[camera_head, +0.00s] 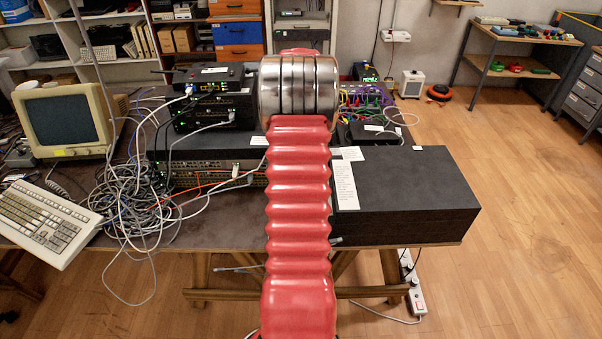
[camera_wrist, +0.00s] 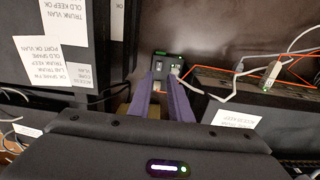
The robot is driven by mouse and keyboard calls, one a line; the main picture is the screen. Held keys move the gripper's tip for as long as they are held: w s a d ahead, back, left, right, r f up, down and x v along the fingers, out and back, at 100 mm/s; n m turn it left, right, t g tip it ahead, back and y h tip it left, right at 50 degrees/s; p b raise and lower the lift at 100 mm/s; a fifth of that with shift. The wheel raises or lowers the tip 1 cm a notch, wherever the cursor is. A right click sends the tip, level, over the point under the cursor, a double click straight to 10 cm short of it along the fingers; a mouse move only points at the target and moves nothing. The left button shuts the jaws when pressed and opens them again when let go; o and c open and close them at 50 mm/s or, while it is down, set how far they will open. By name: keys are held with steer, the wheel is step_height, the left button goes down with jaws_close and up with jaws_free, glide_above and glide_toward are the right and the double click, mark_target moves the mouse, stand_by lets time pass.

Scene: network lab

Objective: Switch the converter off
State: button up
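The converter is most likely the small black box (camera_wrist: 174,66) with lit green lights and a grey cable plugged into it, near the middle of the wrist view. My gripper (camera_wrist: 160,80) shows there as two purple fingers with a narrow gap between them. They point at the box's near side, with a small pale and reddish detail visible between them. I cannot tell whether the tips touch it. My gripper is hidden behind my arm there.
A large black case (camera_head: 410,195) with paper labels stands at the table's (camera_head: 232,238) front right. Stacked network boxes (camera_head: 215,103), tangled cables (camera_head: 135,190), a monitor (camera_head: 62,122) and a keyboard (camera_head: 45,220) fill the left. Loose cables (camera_wrist: 215,88) run close to my fingers.

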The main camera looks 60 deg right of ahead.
step_height(320, 180, down, 9)
steer(key=shift+f, duration=0.15)
stand_by(0.4)
jaws_close()
